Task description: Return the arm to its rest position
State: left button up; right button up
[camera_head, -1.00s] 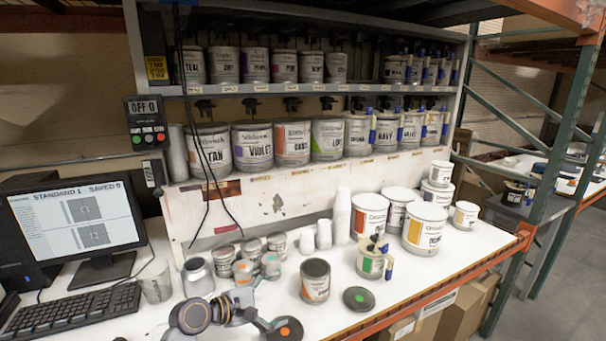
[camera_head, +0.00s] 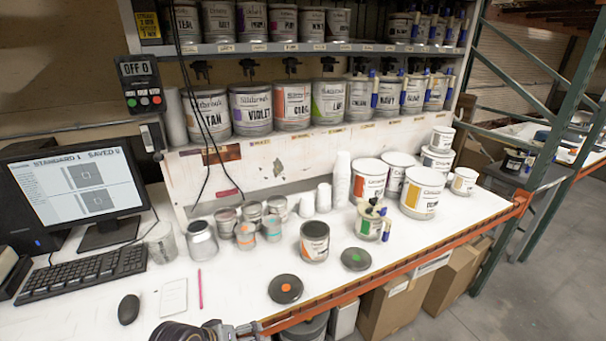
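My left arm's wrist and gripper (camera_head: 240,331) show only as a small part at the bottom edge, left of centre, in front of the white bench (camera_head: 235,300). The fingers are mostly cut off by the edge, so I cannot tell whether they are open or shut. I see nothing held in the visible part. A dark lid with an orange dot (camera_head: 285,289) lies flat on the bench just beyond the gripper, apart from it. My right gripper is out of view.
An open can (camera_head: 314,241), a lid with a green dot (camera_head: 356,259) and a small can with a blue clamp (camera_head: 369,225) stand at mid-bench. A monitor (camera_head: 77,190), keyboard (camera_head: 84,273) and mouse (camera_head: 129,309) are left. Shelves of paint cans (camera_head: 251,108) stand behind.

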pick_arm(q)
jog(key=shift+s+a+f+m+g+y, duration=0.75)
jog(key=shift+s+a+m+y, duration=1.05)
jog(key=shift+s+a+m, duration=2)
jog(key=s+d+f+n+g+b, duration=0.1)
jog(key=s+f, duration=0.1)
jog(key=f, duration=1.5)
jog(key=s+f+n+g, duration=0.1)
jog(key=s+f, duration=0.1)
jog(key=f, duration=1.5)
jog(key=s+a+f, duration=0.2)
jog(key=s+f, duration=0.8)
jog(key=s, duration=0.1)
jog(key=s+a+f+b, duration=0.1)
jog(key=s+f, duration=1)
jog(key=shift+s+a+g+b, duration=0.3)
jog(key=shift+a+g, duration=0.05)
jog(key=shift+a, duration=0.05)
